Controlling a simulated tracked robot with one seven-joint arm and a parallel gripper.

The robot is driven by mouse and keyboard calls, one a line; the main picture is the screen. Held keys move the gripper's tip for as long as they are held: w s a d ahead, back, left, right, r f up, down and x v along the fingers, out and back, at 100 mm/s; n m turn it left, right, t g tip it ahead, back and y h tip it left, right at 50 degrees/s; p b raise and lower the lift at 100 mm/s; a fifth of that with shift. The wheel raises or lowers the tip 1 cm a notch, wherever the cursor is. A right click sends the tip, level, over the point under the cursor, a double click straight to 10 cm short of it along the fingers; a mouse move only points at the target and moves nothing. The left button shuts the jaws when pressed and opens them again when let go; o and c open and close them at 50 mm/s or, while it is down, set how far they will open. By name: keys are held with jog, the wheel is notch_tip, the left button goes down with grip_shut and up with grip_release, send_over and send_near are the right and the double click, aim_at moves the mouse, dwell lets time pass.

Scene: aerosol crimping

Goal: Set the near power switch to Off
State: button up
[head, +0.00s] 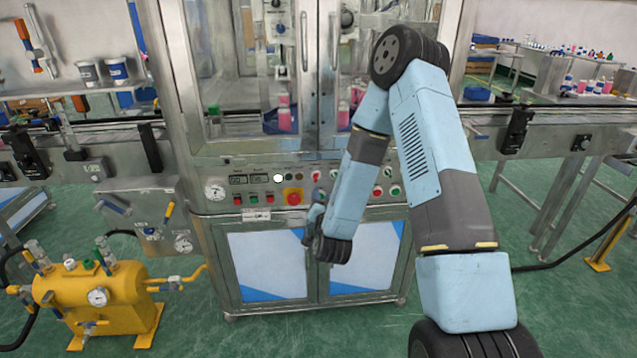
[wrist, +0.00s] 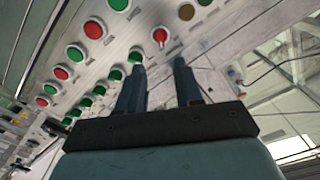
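A steel control panel (head: 222,207) on the front of the crimping machine carries several red and green buttons and knobs. A red knob (wrist: 160,35) with a pale pointer lies just beyond the fingertips, roughly in line with the gap. A green button (wrist: 134,55) shows by the left fingertip. Labels are too blurred to tell which control is the power switch.
Glass doors (head: 350,75) rise above the panel. A yellow tank (head: 95,296) stands on the floor at left. Other red and green buttons (wrist: 94,29) crowd the panel at left.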

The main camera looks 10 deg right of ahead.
aim_at(317, 178)
jog(key=w, duration=0.9)
jog(key=shift+w+d, duration=0.25)
jog(key=shift+w, duration=0.15)
grip_shut()
